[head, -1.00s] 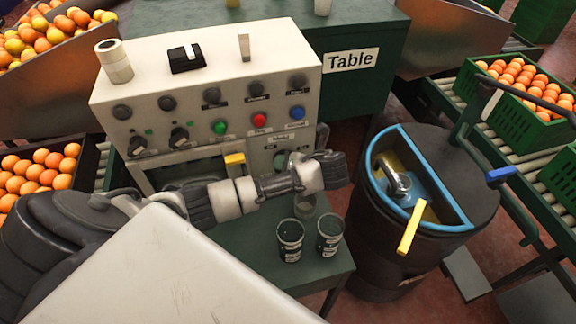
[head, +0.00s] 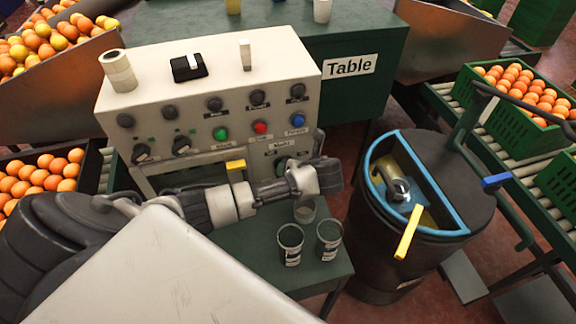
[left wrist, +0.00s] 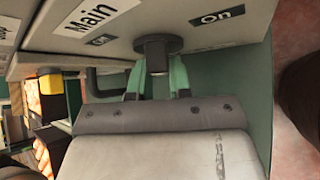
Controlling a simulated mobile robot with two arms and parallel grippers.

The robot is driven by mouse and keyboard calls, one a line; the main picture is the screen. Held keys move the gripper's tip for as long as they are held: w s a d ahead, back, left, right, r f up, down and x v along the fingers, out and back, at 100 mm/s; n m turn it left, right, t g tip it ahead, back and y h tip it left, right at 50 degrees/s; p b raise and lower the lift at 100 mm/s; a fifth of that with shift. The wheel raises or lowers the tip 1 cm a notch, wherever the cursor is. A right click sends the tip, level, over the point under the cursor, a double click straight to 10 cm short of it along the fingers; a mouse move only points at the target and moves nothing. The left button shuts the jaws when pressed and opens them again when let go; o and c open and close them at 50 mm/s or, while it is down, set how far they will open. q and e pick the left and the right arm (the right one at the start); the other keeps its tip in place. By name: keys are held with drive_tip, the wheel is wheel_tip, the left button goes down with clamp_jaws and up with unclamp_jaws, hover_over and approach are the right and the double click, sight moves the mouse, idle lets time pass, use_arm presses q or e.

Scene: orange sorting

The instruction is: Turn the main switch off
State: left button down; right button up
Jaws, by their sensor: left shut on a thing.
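The main switch (left wrist: 155,48) is a dark round knob on the front of the pale control panel (head: 205,105). Its "Main" label (left wrist: 95,15) and "On" label (left wrist: 216,17) show in the left wrist view; a smaller label left of the knob is hard to read. My left gripper (left wrist: 155,78) has its green fingers on either side of the knob's handle and is shut on it. In the head view my left wrist (head: 312,180) partly hides the switch at the panel's lower right. My right gripper is not in view.
A black bin (head: 385,260) with a blue rim is to the right. Orange crates and conveyors lie at both sides.

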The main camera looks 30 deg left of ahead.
use_arm(q)
drive_tip(key=shift+s+a+r+n+t+h+p, duration=0.1)
drive_tip(key=shift+n+t+h+p, duration=0.7)
drive_tip(key=shift+p, duration=1.3)
drive_tip(key=shift+s+a+r+n+t+h+p, duration=0.1)
drive_tip(key=shift+n+t+h+p, duration=0.65)
drive_tip(key=shift+p, duration=1.3)
drive_tip(key=shift+t+h, duration=0.25)
drive_tip(key=c, duration=1)
unclamp_jaws()
drive_tip(key=shift+c, duration=0.2)
drive_tip(key=p+v, duration=0.1)
drive_tip(key=v, duration=0.9)
drive_tip(key=shift+s+d+r, duration=0.2)
drive_tip(key=shift+d+r, duration=0.05)
